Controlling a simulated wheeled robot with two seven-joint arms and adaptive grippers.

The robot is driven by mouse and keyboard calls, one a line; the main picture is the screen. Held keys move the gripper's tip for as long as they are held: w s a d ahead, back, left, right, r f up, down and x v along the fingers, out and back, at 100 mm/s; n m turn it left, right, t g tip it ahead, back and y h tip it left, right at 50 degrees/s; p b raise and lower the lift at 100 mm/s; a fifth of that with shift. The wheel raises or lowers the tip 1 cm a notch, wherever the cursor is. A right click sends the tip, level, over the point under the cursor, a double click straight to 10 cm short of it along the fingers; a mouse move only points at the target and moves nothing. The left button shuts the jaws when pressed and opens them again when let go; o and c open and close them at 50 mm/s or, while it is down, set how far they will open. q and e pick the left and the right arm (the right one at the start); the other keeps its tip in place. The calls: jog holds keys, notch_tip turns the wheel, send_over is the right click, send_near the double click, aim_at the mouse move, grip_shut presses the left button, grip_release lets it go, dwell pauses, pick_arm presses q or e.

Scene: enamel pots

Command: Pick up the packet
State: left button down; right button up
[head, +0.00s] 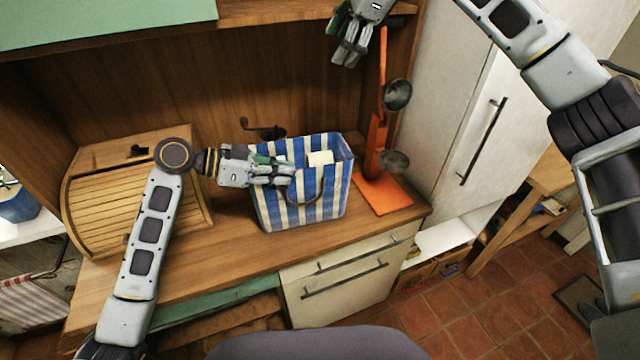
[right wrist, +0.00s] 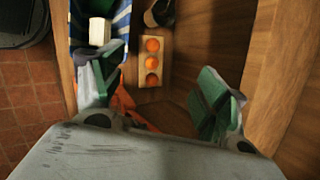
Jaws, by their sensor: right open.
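My right gripper (head: 347,58) hangs high above and behind the bag. In the right wrist view its fingers (right wrist: 160,95) are wide apart with nothing between them.
An orange stand (head: 385,195) with dark metal ladles is right of the bag. A wooden roll-top box (head: 120,205) stands left, and a dark grinder (head: 265,130) behind. A block with orange round things (right wrist: 152,62) shows in the right wrist view. The front counter is clear.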

aim_at(320, 153)
jog(key=s+a+f+g+h, duration=0.1)
jog(key=f, duration=0.4)
jog(key=s+a+f+g+h, duration=0.1)
jog(key=s+a+f+h, duration=0.1)
jog(key=f, duration=0.4)
jog(key=s+a+f+g+h, duration=0.1)
jog(key=s+f+g, duration=0.1)
jog(key=f, duration=0.3)
jog(key=shift+a+f+n+h, duration=0.2)
jog(key=shift+a+n+h, duration=0.1)
jog(key=shift+a, duration=0.05)
jog(key=shift+f, duration=0.1)
jog(key=shift+f, duration=3.3)
jog(key=shift+a+f, duration=0.15)
jog(key=shift+f, duration=1.15)
jog(key=shift+a+f, duration=0.1)
jog(key=shift+f, duration=1.2)
jog(key=shift+r, duration=0.1)
grip_shut()
